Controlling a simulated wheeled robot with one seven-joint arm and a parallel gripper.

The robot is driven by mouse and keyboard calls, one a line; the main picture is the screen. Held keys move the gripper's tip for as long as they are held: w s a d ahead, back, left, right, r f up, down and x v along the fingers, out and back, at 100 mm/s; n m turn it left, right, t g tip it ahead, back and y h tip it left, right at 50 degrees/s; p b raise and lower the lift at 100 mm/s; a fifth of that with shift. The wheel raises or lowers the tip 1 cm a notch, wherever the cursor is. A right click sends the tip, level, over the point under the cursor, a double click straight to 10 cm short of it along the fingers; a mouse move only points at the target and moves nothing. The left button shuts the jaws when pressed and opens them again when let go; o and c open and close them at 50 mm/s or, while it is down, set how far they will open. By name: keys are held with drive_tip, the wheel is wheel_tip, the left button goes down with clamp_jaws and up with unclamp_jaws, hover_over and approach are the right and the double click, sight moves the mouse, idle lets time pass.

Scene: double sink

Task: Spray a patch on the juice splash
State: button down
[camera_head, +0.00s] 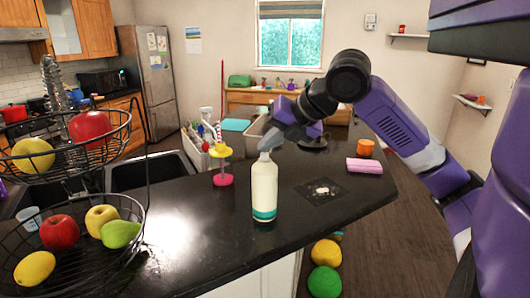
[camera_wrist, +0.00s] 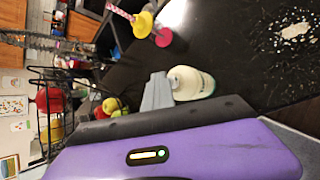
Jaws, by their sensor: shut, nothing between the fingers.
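A cream-white bottle with a teal base (camera_head: 264,192) stands upright on the black counter; its top also shows in the wrist view (camera_wrist: 193,82). My gripper (camera_head: 270,140) is shut and empty right at the bottle's top. In the wrist view its grey fingers (camera_wrist: 157,92) are together beside the bottle's neck; I cannot tell whether they touch it. A whitish speckled splash (camera_head: 322,189) lies on a dark square patch of counter, right of the bottle; it also shows at the upper right of the wrist view (camera_wrist: 290,35).
A pink and yellow stand (camera_head: 222,168) is left of the bottle. A pink roll (camera_head: 365,165) and an orange cup (camera_head: 366,147) lie beyond the splash. A wire fruit basket (camera_head: 80,245) fills the left, near the sink (camera_head: 150,171). The counter's right edge is close to the splash.

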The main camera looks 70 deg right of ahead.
drive_tip(key=shift+r+p, duration=2)
drive_tip(key=shift+r, duration=1.05)
